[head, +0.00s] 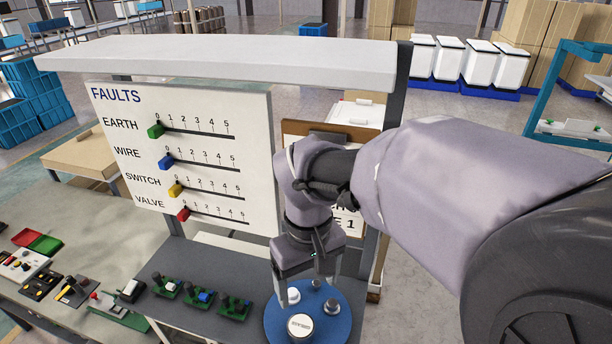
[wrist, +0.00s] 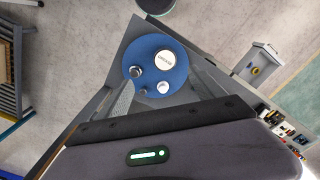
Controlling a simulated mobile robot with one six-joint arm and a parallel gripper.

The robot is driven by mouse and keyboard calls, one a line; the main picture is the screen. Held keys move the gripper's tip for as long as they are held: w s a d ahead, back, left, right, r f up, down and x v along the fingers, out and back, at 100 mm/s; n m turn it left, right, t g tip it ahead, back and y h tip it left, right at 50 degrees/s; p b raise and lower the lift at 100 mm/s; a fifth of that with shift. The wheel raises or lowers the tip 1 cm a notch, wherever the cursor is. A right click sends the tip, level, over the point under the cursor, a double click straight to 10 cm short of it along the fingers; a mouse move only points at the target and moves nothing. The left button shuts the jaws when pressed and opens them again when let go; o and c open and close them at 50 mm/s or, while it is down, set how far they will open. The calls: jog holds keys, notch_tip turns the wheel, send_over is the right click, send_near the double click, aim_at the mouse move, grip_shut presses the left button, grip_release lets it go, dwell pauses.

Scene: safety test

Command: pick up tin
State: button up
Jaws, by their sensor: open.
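A round tin with a white lid and dark lettering (head: 300,325) stands upright near the front of a blue round tray (head: 352,318) on the grey bench. The tin also shows in the wrist view (wrist: 165,59), on the far side of the tray (wrist: 181,81). My gripper (head: 308,280) points down over the back of the tray. It is open and empty, and the tin is apart from it. In the wrist view its two fingers (wrist: 160,80) show on either side of the near part of the tray.
Small metal pieces (head: 331,306) share the tray with the tin. Green-based switch units (head: 200,291) lie to its left on the bench. A FAULTS slider board (head: 185,150) stands behind, under a pale shelf (head: 225,62). Some bare bench shows beside the tray.

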jog(key=b, duration=0.1)
send_over(301, 326)
notch_tip(301, 326, down, 5)
notch_tip(301, 326, down, 12)
jog(key=shift+r, duration=0.1)
jog(key=shift+w+f, duration=0.1)
jog(key=shift+f, duration=0.3)
jog(key=shift+r, duration=0.1)
jog(key=shift+c, duration=1.1)
jog(key=c, duration=1.3)
